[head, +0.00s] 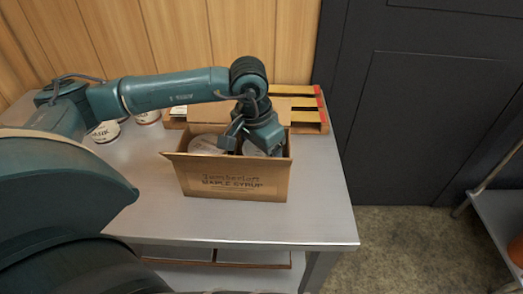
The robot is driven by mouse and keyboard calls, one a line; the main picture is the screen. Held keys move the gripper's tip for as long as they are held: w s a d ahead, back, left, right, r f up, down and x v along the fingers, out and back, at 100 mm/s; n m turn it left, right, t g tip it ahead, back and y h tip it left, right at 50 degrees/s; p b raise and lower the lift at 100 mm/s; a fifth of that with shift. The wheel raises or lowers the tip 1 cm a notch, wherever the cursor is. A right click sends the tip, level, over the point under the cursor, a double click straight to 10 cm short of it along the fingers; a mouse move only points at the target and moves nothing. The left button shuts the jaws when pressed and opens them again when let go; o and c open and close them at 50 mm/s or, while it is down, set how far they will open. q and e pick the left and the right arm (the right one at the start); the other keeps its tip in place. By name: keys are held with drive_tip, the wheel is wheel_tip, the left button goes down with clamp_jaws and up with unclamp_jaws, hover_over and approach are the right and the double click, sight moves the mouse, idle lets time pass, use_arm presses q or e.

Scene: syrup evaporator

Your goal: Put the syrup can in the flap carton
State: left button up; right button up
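The flap carton (235,185) is an open brown box with a maple syrup label on its front, standing on the metal table. A pale round can top (207,145) shows inside it at the left. My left gripper (248,148) reaches down into the carton's mouth, right of that can top. Its fingers look spread apart, with a pale can surface (250,150) between and below them. I cannot tell whether they grip this can or only stand around it. The carton's inside is mostly hidden by my gripper and the front wall. My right gripper is out of view.
Two white cans (105,132) (147,117) stand at the back left, partly behind my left arm. A wooden rack (308,117) with yellow and red parts is behind the carton. The metal table (310,215) is clear at its front right. A dark door (420,110) stands beyond.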

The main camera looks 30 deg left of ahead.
use_arm(q)
drive_tip(key=shift+r, duration=0.1)
drive_tip(key=o, duration=1.3)
drive_tip(key=shift+f, duration=0.2)
drive_tip(key=shift+c, duration=0.2)
drive_tip(key=shift+r, duration=0.1)
wheel_tip(320, 180, up, 12)
drive_tip(key=s, duration=0.1)
drive_tip(key=shift+s+a, duration=0.2)
drive_tip(key=shift+s, duration=0.15)
